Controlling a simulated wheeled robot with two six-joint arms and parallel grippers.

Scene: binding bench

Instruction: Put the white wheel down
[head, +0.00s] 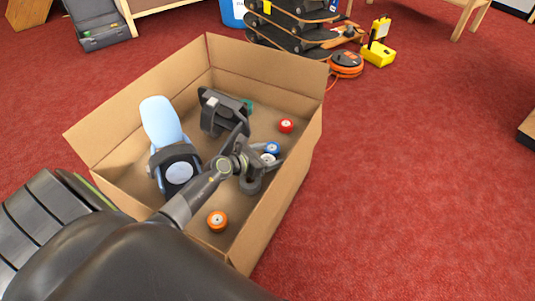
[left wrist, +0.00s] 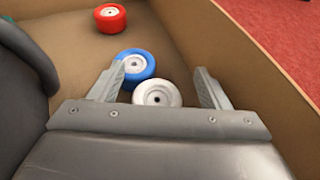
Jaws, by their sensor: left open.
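The white wheel (head: 268,158) lies on the floor of a cardboard box, partly hidden by my left gripper in the head view. In the left wrist view the white wheel (left wrist: 157,96) shows between the two spread fingers, with its lower edge cut off by the gripper body. My left gripper (left wrist: 158,70) is open, reaching down into the box in the head view (head: 263,165). I cannot tell whether a finger touches the wheel. A blue wheel (left wrist: 136,66) sits right beside the white one, close to the left fingertip. My right gripper is not in view.
The cardboard box (head: 292,205) has raised walls; its right wall is close to my gripper. Inside are a red wheel (head: 286,125), an orange wheel (head: 217,220), a dark binding (head: 222,112) and a pale-blue-backed binding (head: 160,121). Stacked boards (head: 290,42) stand behind the box.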

